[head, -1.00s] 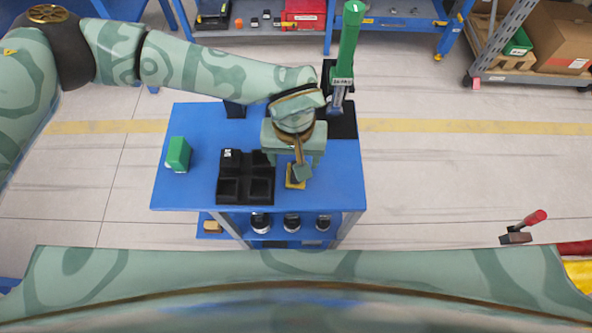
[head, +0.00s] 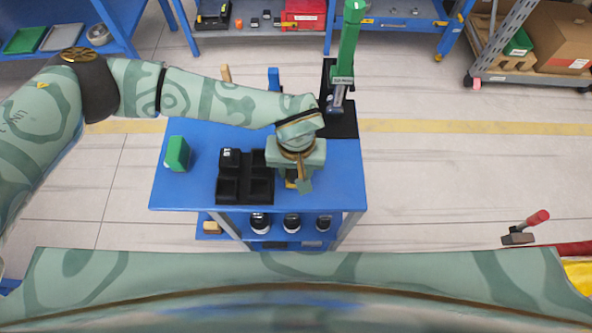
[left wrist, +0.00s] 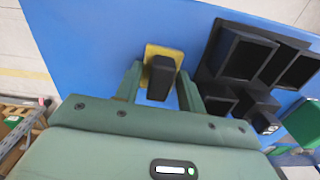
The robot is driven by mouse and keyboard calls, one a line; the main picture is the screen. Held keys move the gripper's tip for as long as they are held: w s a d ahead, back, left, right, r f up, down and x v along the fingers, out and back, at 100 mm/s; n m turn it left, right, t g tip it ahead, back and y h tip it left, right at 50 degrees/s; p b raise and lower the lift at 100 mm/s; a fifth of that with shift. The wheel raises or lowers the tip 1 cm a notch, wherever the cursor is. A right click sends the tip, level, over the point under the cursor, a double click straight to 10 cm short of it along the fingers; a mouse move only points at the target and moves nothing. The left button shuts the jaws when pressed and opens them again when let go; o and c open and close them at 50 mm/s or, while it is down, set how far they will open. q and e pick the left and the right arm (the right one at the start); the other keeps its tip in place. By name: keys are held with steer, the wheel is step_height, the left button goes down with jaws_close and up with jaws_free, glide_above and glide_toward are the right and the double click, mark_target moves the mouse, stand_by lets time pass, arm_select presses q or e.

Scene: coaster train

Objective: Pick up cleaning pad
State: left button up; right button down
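The cleaning pad is a yellow pad (left wrist: 151,51) with a black grip block (left wrist: 161,76), on the blue table top. In the head view only a small yellow part of the pad (head: 290,184) shows beneath my left gripper (head: 295,181), which hides the rest. In the left wrist view my left gripper (left wrist: 160,86) is open, one finger on either side of the black block, with gaps between fingers and block. My right gripper is not in view.
A black divided tray (head: 245,190) stands just left of the pad in the head view. A green block (head: 177,153) stands near the table's left edge. A tall green-handled tool in a black stand (head: 347,45) rises behind my gripper. The table's front left is clear.

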arm_select(q)
steer(key=shift+r+p, duration=0.35)
steer(key=shift+r, duration=0.15)
step_height(320, 180, up, 3)
steer(key=shift+p, duration=0.95)
steer(key=s+d+r+p, duration=0.2)
steer(key=s+r+p, duration=0.1)
steer(key=s, duration=0.3)
steer(key=s+d+r+p, duration=0.2)
steer(key=s+r+p, duration=0.1)
steer(key=s+r, duration=0.3)
steer(key=shift+s+d+p, duration=0.35)
steer(key=shift+s+d, duration=0.05)
steer(key=shift+s, duration=0.2)
